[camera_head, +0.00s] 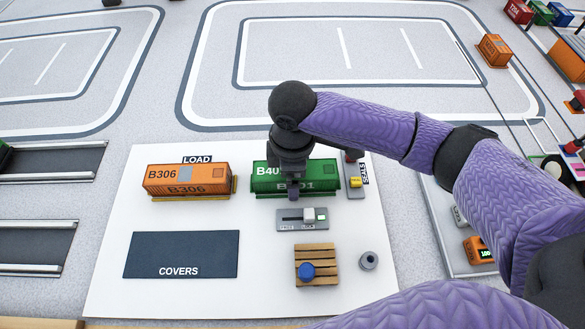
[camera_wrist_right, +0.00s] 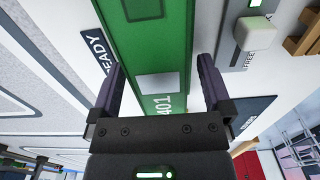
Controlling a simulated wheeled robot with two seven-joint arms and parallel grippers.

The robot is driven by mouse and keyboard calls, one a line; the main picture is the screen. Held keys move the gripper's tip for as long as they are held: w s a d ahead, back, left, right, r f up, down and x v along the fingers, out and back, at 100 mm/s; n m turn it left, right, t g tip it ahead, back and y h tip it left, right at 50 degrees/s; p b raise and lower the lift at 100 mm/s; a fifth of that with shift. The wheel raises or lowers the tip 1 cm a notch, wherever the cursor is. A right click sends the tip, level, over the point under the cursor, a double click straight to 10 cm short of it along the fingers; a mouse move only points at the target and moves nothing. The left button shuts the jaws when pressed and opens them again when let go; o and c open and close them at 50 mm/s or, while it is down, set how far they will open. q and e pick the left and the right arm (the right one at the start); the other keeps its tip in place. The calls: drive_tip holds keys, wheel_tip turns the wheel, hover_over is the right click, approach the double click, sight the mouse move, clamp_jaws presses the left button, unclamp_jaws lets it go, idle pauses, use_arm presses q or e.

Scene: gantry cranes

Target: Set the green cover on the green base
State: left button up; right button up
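A green container (camera_head: 265,176) marked B401 stands at the back of the white board, partly hidden by my right gripper and wrist. I see no clear seam between green cover and green base. My right gripper (camera_head: 292,190) is directly over it, pointing down. In the right wrist view, the fingers (camera_wrist_right: 160,75) are apart, one on each side of the green top (camera_wrist_right: 172,60), with a strip of white showing beside the right-hand finger. Whether the left-hand finger touches the green is unclear. My left gripper is not in view.
An orange container (camera_head: 186,179) marked B306 stands left of the green one. The dark COVERS pad (camera_head: 181,254) is empty. In front are a grey slider device (camera_head: 302,219), a wooden pallet (camera_head: 317,254) with a blue knob, and a grey ring (camera_head: 369,260). A yellow block (camera_head: 355,182) stands right.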

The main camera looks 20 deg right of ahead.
drive_tip(key=shift+r, duration=0.1)
use_arm(q)
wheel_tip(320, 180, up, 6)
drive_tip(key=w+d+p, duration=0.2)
drive_tip(key=p, duration=0.4)
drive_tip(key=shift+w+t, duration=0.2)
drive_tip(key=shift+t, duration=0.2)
use_arm(e)
wheel_tip(320, 180, up, 12)
